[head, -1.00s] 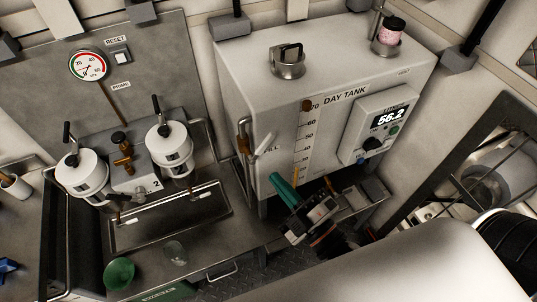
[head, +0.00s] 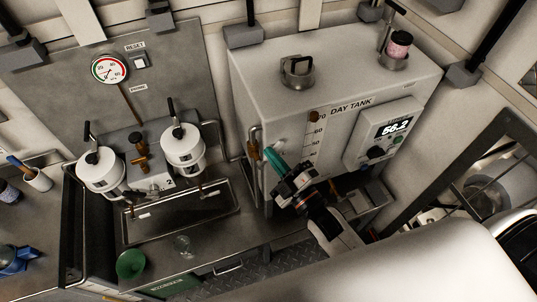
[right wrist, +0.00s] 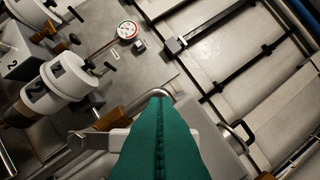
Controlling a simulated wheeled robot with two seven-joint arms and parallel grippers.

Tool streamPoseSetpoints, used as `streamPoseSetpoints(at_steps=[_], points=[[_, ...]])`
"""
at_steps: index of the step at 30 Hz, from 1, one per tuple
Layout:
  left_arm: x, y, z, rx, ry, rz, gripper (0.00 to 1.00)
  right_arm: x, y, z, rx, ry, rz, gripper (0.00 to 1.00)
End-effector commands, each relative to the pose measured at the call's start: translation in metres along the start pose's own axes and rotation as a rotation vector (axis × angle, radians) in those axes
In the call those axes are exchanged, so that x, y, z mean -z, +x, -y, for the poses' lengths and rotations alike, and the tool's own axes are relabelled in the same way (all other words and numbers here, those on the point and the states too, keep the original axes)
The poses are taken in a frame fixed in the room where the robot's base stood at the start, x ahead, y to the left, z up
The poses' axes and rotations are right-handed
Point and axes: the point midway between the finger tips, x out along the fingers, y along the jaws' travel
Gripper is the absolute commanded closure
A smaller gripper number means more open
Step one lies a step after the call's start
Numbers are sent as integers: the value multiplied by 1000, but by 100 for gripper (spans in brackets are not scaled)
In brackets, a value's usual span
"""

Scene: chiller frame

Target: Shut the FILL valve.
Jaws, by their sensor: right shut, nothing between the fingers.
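The FILL valve (head: 253,151) is a brass-coloured fitting on a pipe at the left front edge of the white day tank (head: 330,75). Its pale lever is largely hidden behind my fingers in the head view. My right gripper (head: 269,152) has teal fingers, pressed together and empty, with tips just right of the valve. In the right wrist view the shut fingers (right wrist: 159,98) point up the picture, and a pale lever (right wrist: 90,141) lies to their left. I cannot tell whether they touch it. My left gripper is not in view.
Two white canisters (head: 183,147) stand left of the tank above a steel drip tray (head: 180,218). A green funnel (head: 130,264) and a clear glass (head: 183,246) are on the counter. The tank's display box (head: 372,145) is to the right.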

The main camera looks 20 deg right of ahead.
Motion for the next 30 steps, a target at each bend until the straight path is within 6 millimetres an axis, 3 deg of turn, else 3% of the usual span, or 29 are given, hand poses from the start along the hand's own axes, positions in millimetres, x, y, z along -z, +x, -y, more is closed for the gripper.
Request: streamPoseSetpoints(at_steps=[30], points=[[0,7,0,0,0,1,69,8,-3,1,37,104,-1,100]])
